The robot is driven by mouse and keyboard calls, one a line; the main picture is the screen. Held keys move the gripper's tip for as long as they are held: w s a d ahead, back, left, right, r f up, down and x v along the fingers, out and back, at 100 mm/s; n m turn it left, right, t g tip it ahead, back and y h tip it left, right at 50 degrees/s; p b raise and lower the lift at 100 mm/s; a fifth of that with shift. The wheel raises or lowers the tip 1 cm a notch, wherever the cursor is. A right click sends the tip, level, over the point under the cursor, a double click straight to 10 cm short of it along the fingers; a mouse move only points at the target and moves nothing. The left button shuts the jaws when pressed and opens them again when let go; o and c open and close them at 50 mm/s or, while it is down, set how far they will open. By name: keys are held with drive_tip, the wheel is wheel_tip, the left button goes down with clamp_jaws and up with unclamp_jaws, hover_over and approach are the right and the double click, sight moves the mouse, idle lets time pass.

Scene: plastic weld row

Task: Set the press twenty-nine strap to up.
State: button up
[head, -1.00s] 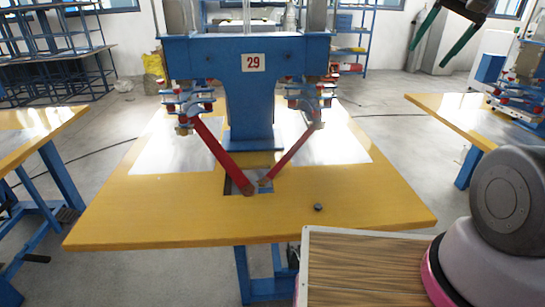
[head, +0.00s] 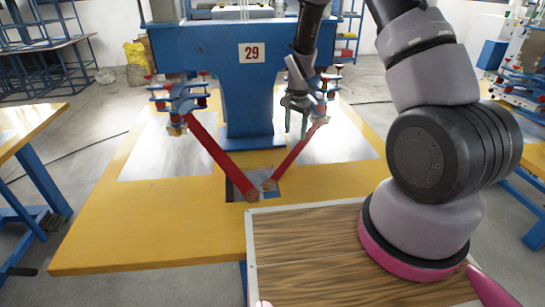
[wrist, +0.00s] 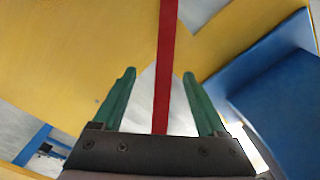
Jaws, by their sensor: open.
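The press (head: 185,48) is blue with a white plate reading 29 (head: 251,53). Two red straps slant down from its left and right heads and meet low in a V at the table's cutout: the left strap (head: 218,155) and the right strap (head: 295,154). My gripper (head: 296,125) is near the upper end of the right strap, pointing down. In the wrist view my gripper (wrist: 159,76) has its green fingers apart, with one red strap (wrist: 165,60) running between them. The fingers do not close on it. I cannot tell how deep between them it lies.
The yellow table (head: 110,225) carries pale metal sheets (head: 165,150) on both sides of the press column. Clamp heads with red knobs (head: 180,100) hang at left. My wood-topped base stands against the table's front. Other yellow tables (head: 25,128) stand to either side.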

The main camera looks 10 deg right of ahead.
sight(289, 159)
drive_tip(key=f, duration=0.1)
drive_tip(key=a+f, duration=0.1)
drive_tip(key=f, duration=0.1)
drive_tip(key=shift+w+a+f, duration=0.3)
drive_tip(key=shift+w+f, duration=0.05)
wheel_tip(289, 159, down, 10)
drive_tip(key=shift+f, duration=0.1)
clamp_jaws()
idle(1.3)
